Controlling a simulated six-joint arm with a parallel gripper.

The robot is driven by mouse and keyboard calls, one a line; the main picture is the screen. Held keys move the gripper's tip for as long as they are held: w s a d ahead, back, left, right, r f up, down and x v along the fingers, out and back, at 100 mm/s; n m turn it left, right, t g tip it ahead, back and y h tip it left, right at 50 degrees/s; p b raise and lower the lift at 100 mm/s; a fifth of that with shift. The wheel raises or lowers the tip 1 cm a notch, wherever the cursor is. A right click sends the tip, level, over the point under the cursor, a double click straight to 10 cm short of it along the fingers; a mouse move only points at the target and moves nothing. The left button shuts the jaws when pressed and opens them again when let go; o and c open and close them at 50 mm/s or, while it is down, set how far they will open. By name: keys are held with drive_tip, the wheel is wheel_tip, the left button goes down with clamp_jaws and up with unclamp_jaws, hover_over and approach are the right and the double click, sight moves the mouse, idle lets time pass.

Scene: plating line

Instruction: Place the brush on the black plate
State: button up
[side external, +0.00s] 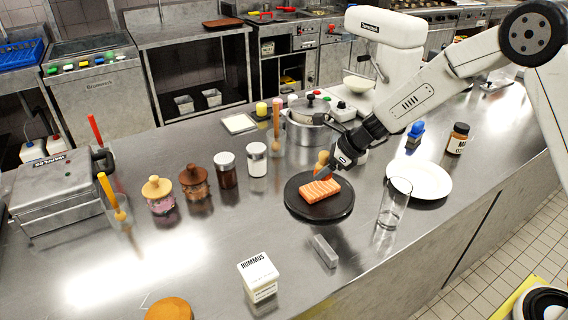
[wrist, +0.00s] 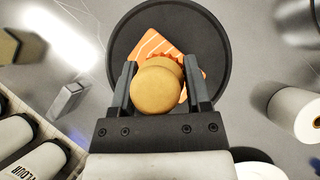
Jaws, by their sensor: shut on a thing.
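The black plate (side external: 300,208) is round and lies on the steel counter with an orange-and-white salmon slab (side external: 319,191) on it. My gripper (side external: 324,168) is above the far side of the plate, shut on the brush (side external: 322,157), whose tan handle end points up. In the wrist view the brush (wrist: 158,92) shows as a round tan end with an orange scalloped part beyond it, between the two fingers (wrist: 160,78). It covers part of the salmon (wrist: 155,45). The black plate (wrist: 219,50) is behind. Whether the brush touches the salmon or plate is hidden.
A clear glass (side external: 394,203) and a white plate (side external: 420,180) stand close right of the black plate. A pot (side external: 307,135) is behind it. A small grey block (side external: 325,251) and a white carton (side external: 258,275) are in front. Several jars stand left; counter between is clear.

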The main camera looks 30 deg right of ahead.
sight(320, 186)
drive_tip(key=shift+w+f, duration=0.25)
drive_tip(key=shift+f, duration=1.6)
drive_tip(key=o, duration=1.3)
drive_tip(key=shift+f, duration=0.1)
drive_tip(key=shift+r, duration=0.2)
drive_tip(key=shift+s+d+r, duration=0.25)
drive_tip(key=shift+d+r, duration=0.05)
drive_tip(key=shift+r, duration=0.15)
drive_tip(key=shift+v, duration=5.35)
